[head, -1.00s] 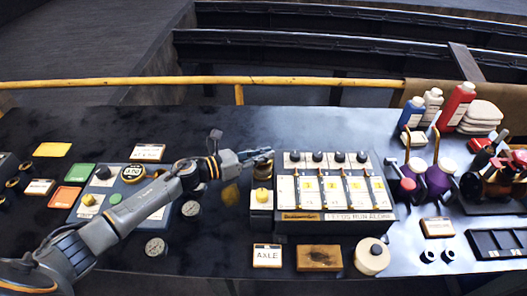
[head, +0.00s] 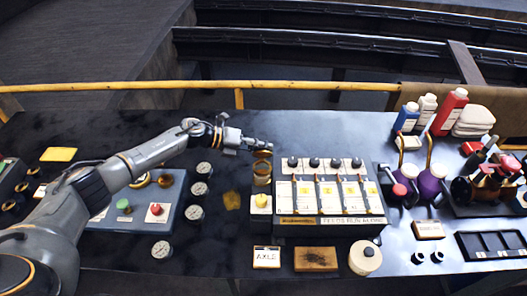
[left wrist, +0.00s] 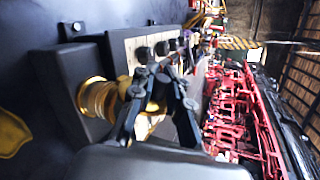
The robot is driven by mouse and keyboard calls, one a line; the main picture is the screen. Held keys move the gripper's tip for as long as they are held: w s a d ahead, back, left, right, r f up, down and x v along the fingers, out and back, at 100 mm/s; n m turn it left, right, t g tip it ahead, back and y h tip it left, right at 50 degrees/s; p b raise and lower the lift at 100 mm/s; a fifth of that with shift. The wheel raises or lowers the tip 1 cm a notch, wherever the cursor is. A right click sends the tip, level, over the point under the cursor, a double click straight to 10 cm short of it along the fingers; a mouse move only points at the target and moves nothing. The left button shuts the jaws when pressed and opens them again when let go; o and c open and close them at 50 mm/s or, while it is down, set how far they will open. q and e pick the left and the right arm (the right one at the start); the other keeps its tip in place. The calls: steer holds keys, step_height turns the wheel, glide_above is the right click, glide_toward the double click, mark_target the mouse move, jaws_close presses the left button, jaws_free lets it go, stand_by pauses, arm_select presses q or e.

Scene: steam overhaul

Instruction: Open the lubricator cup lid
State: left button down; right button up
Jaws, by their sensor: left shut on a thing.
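The brass lubricator cup (head: 262,179) stands at the left end of the row of lever units, behind a yellow knob. Its brass lid (head: 262,154) shows as a rim at the top, right under my left gripper (head: 262,145). In the left wrist view, ribbed brass (left wrist: 97,98) lies left of my left gripper (left wrist: 158,78), with more brass showing between the fingers. The gripper is shut on the lid, though the fingers hide the contact and the lid's exact tilt is unclear. My right gripper is in neither view.
The lever box (head: 325,228) with several black knobs stands close to the right of the cup. A yellow knob (head: 261,201) is in front. A grey button panel (head: 165,220) and several gauges lie left. Bottles (head: 450,112) stand at the back right.

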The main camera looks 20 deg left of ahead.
arm_select(q)
steer(key=shift+w+a+f+n+g+h+b, duration=0.2)
steer(key=shift+w+n+g+b, duration=0.45)
steer(key=shift+b, duration=0.75)
steer(key=shift+w+a+n+g+h+b, duration=0.1)
steer(key=shift+w+a+n+g+b, duration=0.25)
steer(key=shift+n+g+b, duration=0.75)
steer(key=shift+d+t, duration=0.1)
steer(key=shift+t, duration=0.25)
steer(key=c, duration=1.4)
jaws_free()
steer(key=shift+o, duration=0.4)
steer(key=v, duration=1.2)
